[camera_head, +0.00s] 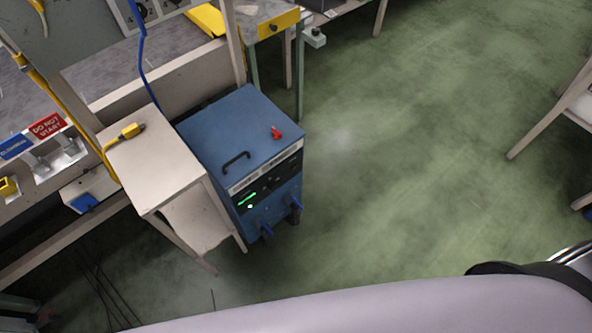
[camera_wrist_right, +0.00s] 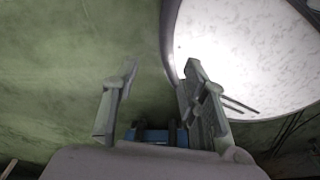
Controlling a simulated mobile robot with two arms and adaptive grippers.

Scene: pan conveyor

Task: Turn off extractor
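A blue box-shaped machine (camera_head: 233,133), which looks like the extractor, stands on the floor left of centre in the head view. Its top has a black handle and a small red knob or switch (camera_head: 277,133). Its front has a dark panel with a lit green indicator (camera_head: 247,198) and blue fittings below. My right gripper (camera_wrist_right: 158,80) is open in the right wrist view, with its two fingers apart and nothing between them. It does not show near the machine in the head view. My left gripper is in neither view.
A pale side table (camera_head: 155,160) with a yellow connector (camera_head: 131,131) stands against the machine's left side. A bench with a red "do not start" sign (camera_head: 47,125) is at far left. The green floor (camera_head: 420,150) to the right is clear up to a pale chair or table frame.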

